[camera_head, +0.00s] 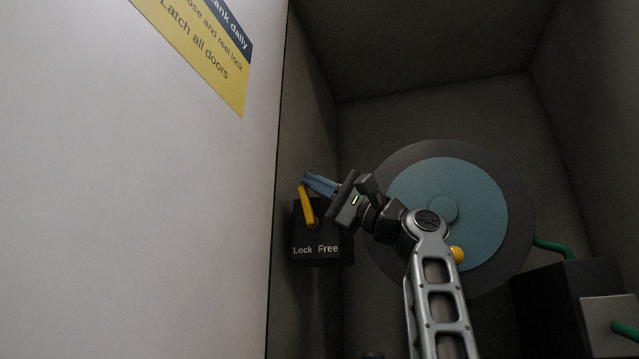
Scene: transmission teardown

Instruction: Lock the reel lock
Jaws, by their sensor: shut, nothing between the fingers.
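The reel lock is a dark box (323,250) on the left inner wall of the compartment, with "Lock" at the left and "Free" at the right of its face. Its yellow lever (308,206) stands nearly upright, its top leaning slightly left toward the "Lock" side. My gripper (307,181) has blue fingers and is shut and empty. Its tips are at the lever's upper end, from the right side; I cannot tell if they touch it. My gripper and wrist hide the upper right part of the box.
A large reel (455,205) with a blue-grey face fills the back, partly behind my arm. A dark box (565,300) with a green hose (553,246) stands at the lower right. A white panel (130,200) with a yellow sign (205,50) borders the left.

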